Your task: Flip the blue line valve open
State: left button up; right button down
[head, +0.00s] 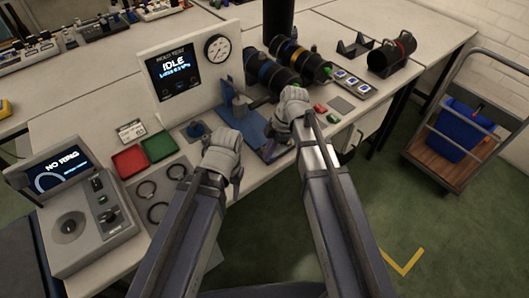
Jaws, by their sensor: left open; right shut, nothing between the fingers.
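A blue fixture (252,124) with a grey post (240,106) stands on the bench between my grippers. A small blue round part (196,130) lies to its left on a dark pad. I cannot tell for certain which blue part is the line valve, or how its lever is set. My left gripper (236,174) is open near the bench's front edge, in front of the fixture and apart from it. My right gripper (271,148) is shut and empty at the fixture's right side; its hand hides part of that area, and contact cannot be told.
A panel reading IDLE (174,73) with a gauge (217,48) stands behind. Blue-banded (272,72) and yellow-banded (301,61) cylinders lie at the back; a red-banded one (394,54) lies right. Red (130,161) and green (160,146) trays sit left. A cart (455,175) stands right.

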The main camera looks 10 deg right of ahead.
jog(key=shift+w, duration=0.2)
jog(key=shift+w+a, duration=0.15)
jog(key=shift+w, duration=0.5)
jog(key=shift+a, duration=0.1)
jog(key=a, duration=0.1)
jog(key=s+a, duration=0.1)
jog(key=a, duration=0.1)
jog(key=shift+s+a, duration=0.3)
jog(key=p+v, duration=0.9)
jog(key=v, duration=0.1)
jog(key=shift+w, duration=0.3)
jog(key=shift+a, duration=0.1)
